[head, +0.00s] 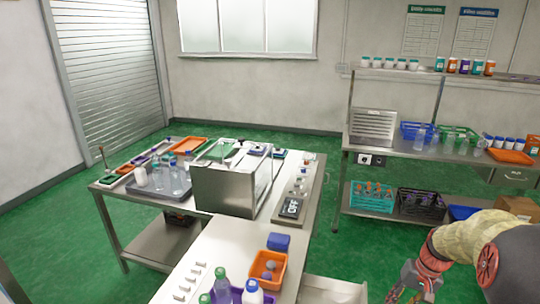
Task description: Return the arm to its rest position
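My arm enters at the lower right of the head view, with a tan sleeve-like cover and orange-red joints. My gripper (408,286) hangs at its end near the bottom edge, right of the near bench and over the green floor. Its fingers are small and partly cut off by the frame, so I cannot tell whether they are open or shut. No held object can be made out.
A steel bench (205,258) carries a metal box-shaped machine (222,192), an orange bin (283,258) and bottles at the front. A shelved bench (400,150) with baskets and jars stands at the back right. Green floor (345,245) lies open between them.

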